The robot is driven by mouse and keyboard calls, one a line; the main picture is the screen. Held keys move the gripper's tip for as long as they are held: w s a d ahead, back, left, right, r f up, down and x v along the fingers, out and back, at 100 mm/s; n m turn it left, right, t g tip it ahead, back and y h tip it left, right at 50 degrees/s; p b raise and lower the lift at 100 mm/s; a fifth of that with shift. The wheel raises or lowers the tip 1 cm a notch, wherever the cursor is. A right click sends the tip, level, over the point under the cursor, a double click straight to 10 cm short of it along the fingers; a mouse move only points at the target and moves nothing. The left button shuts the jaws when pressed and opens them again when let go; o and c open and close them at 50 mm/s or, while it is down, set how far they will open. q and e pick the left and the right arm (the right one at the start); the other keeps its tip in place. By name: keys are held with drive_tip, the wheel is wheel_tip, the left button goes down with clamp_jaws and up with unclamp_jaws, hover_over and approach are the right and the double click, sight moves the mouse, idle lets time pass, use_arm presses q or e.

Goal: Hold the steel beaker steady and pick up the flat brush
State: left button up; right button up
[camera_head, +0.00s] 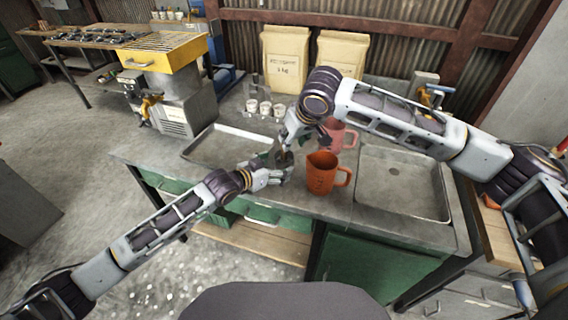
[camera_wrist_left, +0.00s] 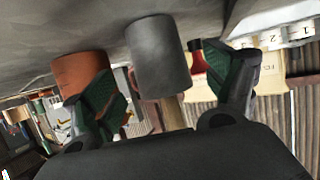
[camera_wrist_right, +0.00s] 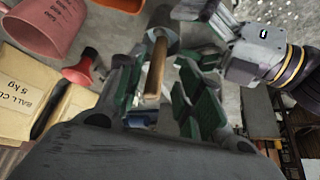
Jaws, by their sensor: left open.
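The steel beaker (camera_wrist_left: 158,55) is a plain grey cylinder between the fingers of my left gripper (camera_wrist_left: 170,95) in the left wrist view. Those fingers are open, with gaps on both sides of it. The flat brush shows as a wooden handle (camera_wrist_right: 156,66) rising from the beaker (camera_wrist_right: 165,22) in the right wrist view; its bristles are hidden. My right gripper (camera_wrist_right: 160,88) is open, with one finger on each side of the handle. In the head view, my left gripper (camera_head: 279,172) and right gripper (camera_head: 286,143) are close together and largely hide the beaker.
An orange jug (camera_head: 321,174) stands just right of the grippers, with a pink jug (camera_head: 338,136) behind it. Small white cups (camera_head: 265,107) and two paper bags (camera_head: 286,58) stand farther back. A red tool with a black handle (camera_wrist_right: 78,72) is nearby.

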use_arm(q)
drive_tip(key=shift+x, duration=2.35)
drive_tip(key=shift+c, duration=0.3)
drive_tip(key=c, duration=1.2)
